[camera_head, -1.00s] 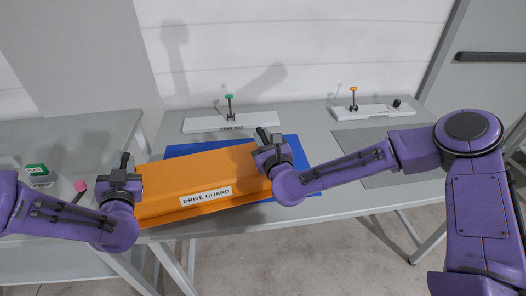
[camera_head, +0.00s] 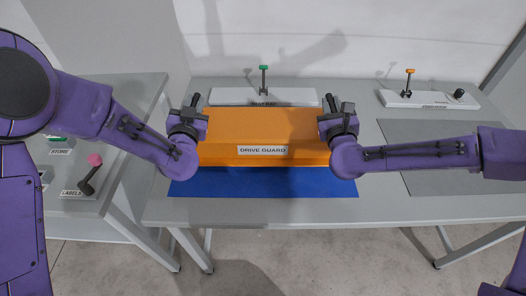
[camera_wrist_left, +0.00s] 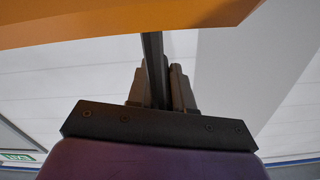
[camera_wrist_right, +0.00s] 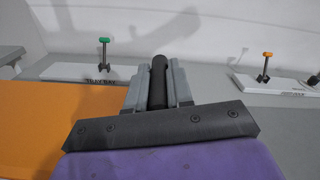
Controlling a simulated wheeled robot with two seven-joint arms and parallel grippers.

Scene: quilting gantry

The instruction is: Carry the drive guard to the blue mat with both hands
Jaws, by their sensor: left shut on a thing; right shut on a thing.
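The drive guard (camera_head: 262,136) is a long orange box with a white name label on its front. It also shows at the top of the left wrist view (camera_wrist_left: 110,22) and at the left of the right wrist view (camera_wrist_right: 60,120). My left gripper (camera_head: 189,119) is shut at its left end, and my right gripper (camera_head: 338,121) is shut at its right end. A dark bar stands between the jaws in both wrist views. The blue mat (camera_head: 262,186) lies on the table, partly hidden by the guard. The guard looks roughly level; its height above the mat is unclear.
Behind the guard is a white plate with a green-topped lever (camera_head: 263,70). An orange-topped lever (camera_head: 410,73) stands on another plate at the back right. A grey panel (camera_head: 435,180) lies right of the mat. A pink-topped lever (camera_head: 94,160) is on the left table.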

